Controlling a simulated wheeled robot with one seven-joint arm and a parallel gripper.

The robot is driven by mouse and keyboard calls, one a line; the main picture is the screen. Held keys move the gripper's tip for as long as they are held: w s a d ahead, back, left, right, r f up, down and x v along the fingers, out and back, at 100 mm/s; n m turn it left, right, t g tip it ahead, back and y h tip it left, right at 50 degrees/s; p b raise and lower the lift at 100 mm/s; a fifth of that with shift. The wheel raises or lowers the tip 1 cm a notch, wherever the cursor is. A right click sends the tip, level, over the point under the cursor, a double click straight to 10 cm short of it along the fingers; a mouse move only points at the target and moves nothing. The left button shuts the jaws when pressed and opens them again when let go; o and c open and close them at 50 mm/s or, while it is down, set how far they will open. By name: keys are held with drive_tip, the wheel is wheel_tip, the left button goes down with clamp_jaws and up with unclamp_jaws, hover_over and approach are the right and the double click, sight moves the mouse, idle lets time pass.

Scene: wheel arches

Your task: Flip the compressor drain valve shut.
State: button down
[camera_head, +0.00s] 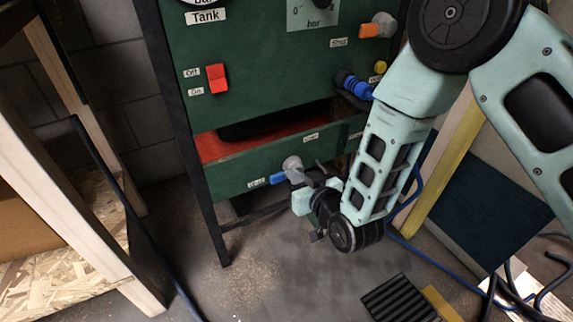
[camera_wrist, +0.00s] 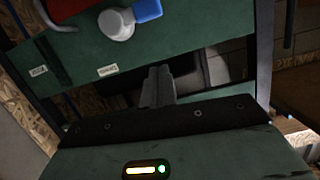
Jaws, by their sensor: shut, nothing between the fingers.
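The drain valve (camera_head: 291,164) is a round grey body with a blue handle (camera_head: 278,178), low on the front of the green compressor panel (camera_head: 235,176). In the head view the handle points left and slightly down, towards a small label. The valve (camera_wrist: 117,25) also shows at the top of the wrist view, its blue handle (camera_wrist: 148,10) pointing right. My gripper (camera_wrist: 158,86) is shut and empty. In the wrist view its fingertips lie below and right of the valve, apart from it in the picture. In the head view my wrist is just right of the valve and partly hides the fingers.
A red switch (camera_head: 217,78), an orange-handled valve (camera_head: 377,27) and a blue fitting (camera_head: 353,84) sit higher on the panel. A dark leg (camera_head: 206,190) stands at its left. A wooden frame (camera_head: 75,170) is further left. Blue hose and a black grate (camera_head: 402,298) lie on the floor.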

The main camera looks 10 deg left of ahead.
drive_tip(key=shift+v, duration=1.35)
drive_tip(key=s+d+r+n+g+h, duration=0.1)
drive_tip(key=s+d+r+g+h, duration=0.3)
drive_tip(key=s+d+r+g, duration=0.55)
drive_tip(key=s+d+r+n+g+h, duration=0.1)
drive_tip(key=s+d+r+g+h, duration=0.4)
drive_tip(key=s, duration=1)
wheel_tip(320, 180, up, 37)
drive_tip(key=d+t+p, duration=0.1)
drive_tip(key=t+p, duration=0.1)
drive_tip(key=p, duration=3.4)
drive_tip(key=shift+y, duration=0.4)
drive_tip(key=shift+d+f, duration=0.1)
drive_tip(key=shift+f, duration=0.05)
